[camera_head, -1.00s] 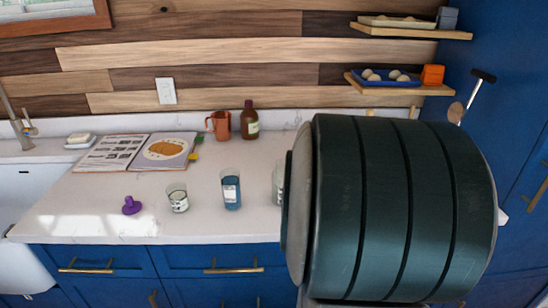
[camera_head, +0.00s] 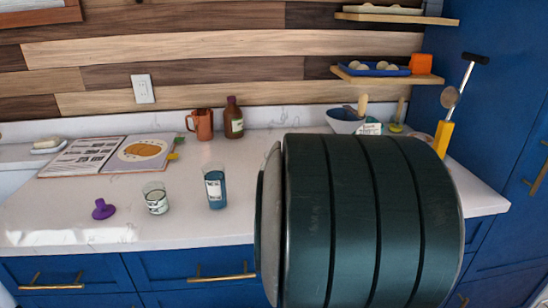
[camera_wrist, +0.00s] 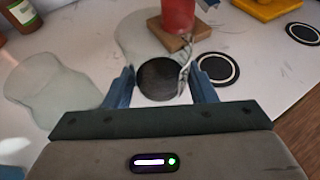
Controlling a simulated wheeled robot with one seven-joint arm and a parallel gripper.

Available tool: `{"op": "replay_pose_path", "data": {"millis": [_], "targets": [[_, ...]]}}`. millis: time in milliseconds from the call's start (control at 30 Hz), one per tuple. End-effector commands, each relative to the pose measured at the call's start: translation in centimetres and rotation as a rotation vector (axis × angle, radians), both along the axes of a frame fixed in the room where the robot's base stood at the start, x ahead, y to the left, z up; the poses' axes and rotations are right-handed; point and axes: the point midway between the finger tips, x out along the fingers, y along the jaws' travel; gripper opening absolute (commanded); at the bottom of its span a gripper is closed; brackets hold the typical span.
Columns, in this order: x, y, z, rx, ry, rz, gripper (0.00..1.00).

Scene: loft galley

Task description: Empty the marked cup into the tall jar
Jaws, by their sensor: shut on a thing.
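In the wrist view my gripper (camera_wrist: 163,86) is shut on a clear cup (camera_wrist: 158,78) with a dark round inside, seen from above between the blue fingers. Its marking cannot be read. In the head view my arm hides the gripper and the held cup. A short labelled glass (camera_head: 156,199) and a taller labelled glass of blue (camera_head: 215,190) stand on the counter. I cannot tell which vessel is the tall jar.
The counter (camera_head: 115,225) holds a purple stopper (camera_head: 103,209), an open book (camera_head: 105,155), a copper mug (camera_head: 202,124), a brown bottle (camera_head: 233,118) and a bowl (camera_head: 343,121). The wrist view shows a red object (camera_wrist: 178,16) on a wooden block and dark coasters (camera_wrist: 303,33).

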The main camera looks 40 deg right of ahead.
Motion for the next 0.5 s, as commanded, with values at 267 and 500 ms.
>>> {"op": "replay_pose_path", "data": {"millis": [267,500], "targets": [[0.04,0.03,0.32,-0.017,0.023,-0.009,0.28],[0.42,0.45,0.91,-0.075,0.099,-0.012,0.28]]}}
